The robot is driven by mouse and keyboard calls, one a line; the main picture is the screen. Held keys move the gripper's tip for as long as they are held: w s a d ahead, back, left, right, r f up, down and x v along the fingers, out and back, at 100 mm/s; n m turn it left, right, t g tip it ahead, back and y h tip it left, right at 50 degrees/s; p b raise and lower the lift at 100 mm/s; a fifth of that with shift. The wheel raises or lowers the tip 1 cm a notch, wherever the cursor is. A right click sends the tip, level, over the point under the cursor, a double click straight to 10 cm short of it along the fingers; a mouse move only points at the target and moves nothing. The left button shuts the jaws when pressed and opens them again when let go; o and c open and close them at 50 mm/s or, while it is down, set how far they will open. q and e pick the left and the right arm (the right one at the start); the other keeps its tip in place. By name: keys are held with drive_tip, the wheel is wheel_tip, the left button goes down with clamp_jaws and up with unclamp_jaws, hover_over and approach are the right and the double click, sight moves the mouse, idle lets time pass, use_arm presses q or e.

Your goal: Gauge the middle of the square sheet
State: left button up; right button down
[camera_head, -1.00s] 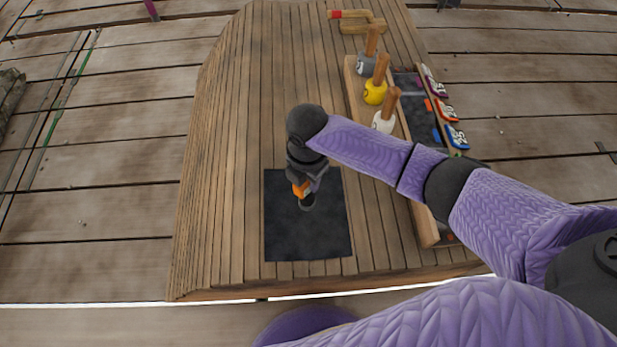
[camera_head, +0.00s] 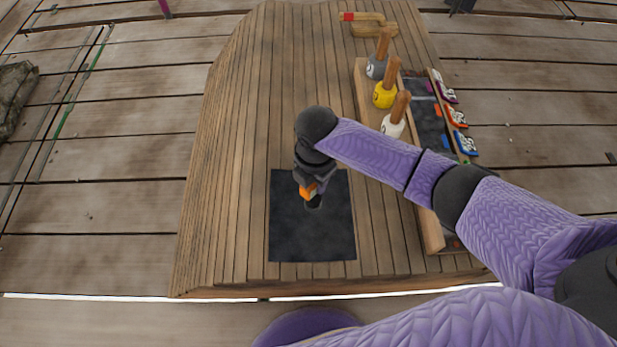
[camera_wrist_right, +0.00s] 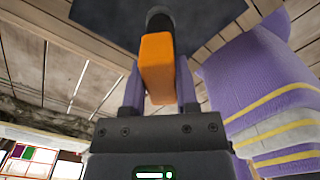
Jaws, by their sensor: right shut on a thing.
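The square sheet (camera_head: 296,238) is dark grey and lies flat near the front of the wooden table. Part of it also shows at the top of the right wrist view (camera_wrist_right: 100,22). My right gripper (camera_head: 311,192) is over the sheet's upper middle. It is shut on an orange block-shaped tool (camera_wrist_right: 157,68) with a dark round end, which shows small in the head view (camera_head: 308,192). The dark tip (camera_head: 314,203) appears over the sheet near its middle; I cannot tell whether it touches. My left gripper is not in view.
A wooden rack (camera_head: 361,80) at the right holds grey (camera_head: 376,68), yellow (camera_head: 384,95) and white (camera_head: 393,125) tools with wooden handles. A dark tray (camera_head: 428,120) with numbered tags (camera_head: 466,143) stands beside it. A red-tipped wooden piece (camera_head: 370,20) lies at the back. The table's left side is clear.

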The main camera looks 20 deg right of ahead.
sight(312, 202)
drive_tip(key=shift+f+b, duration=0.5)
drive_tip(key=shift+f, duration=0.3)
drive_tip(key=shift+f+b, duration=0.9)
drive_tip(key=shift+f, duration=0.7)
drive_tip(key=shift+c, duration=2.2)
unclamp_jaws()
drive_tip(key=shift+r, duration=0.1)
drive_tip(key=shift+o, duration=0.8)
drive_tip(key=shift+r, duration=0.1)
